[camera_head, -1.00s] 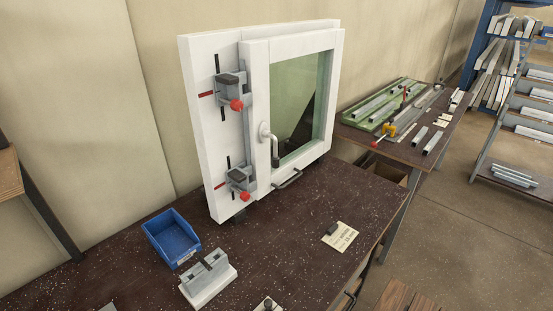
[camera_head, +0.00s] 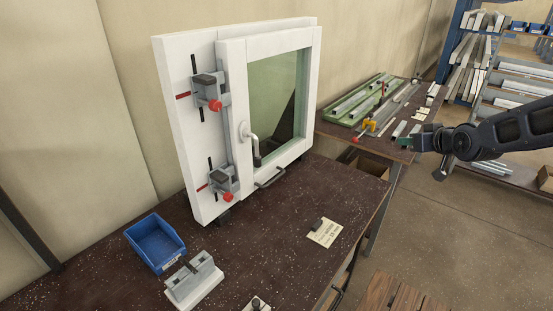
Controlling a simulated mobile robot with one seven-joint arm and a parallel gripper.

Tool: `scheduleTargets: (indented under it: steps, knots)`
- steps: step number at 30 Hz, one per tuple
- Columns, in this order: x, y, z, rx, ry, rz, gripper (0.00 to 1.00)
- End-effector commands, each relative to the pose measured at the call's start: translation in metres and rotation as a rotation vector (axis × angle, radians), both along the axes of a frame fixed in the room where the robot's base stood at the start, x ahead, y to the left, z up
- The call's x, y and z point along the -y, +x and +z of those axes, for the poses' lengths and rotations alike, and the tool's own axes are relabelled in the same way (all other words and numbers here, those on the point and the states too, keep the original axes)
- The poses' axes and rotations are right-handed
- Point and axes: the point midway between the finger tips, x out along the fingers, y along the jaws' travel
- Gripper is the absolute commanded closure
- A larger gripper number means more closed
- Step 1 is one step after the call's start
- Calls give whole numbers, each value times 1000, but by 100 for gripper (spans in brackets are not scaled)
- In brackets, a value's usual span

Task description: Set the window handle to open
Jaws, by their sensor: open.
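The window handle (camera_head: 255,149) is on the white sash of a small window unit standing on the dark bench. It has a pale round base and a grip that points down, dark at its lower end. The white window frame (camera_head: 180,130) carries the sash, which sits flush beside the clamps with its glass (camera_head: 275,95) greenish. My gripper (camera_head: 425,157) is at the right, seen small at the end of my dark arm. Its jaws look apart and empty. It is well clear of the handle, to its right.
Two grey clamps with red knobs, an upper (camera_head: 209,92) and a lower (camera_head: 224,182), sit on the frame's left. A blue bin (camera_head: 157,243), a grey block fixture (camera_head: 193,280) and a card (camera_head: 325,232) lie on the bench (camera_head: 270,225). A second table with profiles stands behind.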

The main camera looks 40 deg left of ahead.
Motion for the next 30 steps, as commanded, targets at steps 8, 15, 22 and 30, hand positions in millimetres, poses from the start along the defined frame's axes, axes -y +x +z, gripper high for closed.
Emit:
scheduleTargets:
  steps: [8, 15, 22, 30]
  knots:
    - [-114, -69, -23, 96, 136, 213, 59]
    - [-189, -156, -43, 157, 273, 382, 59]
    - [-233, -242, -61, 193, 403, 512, 59]
    - [-247, -284, -68, 206, 471, 568, 59]
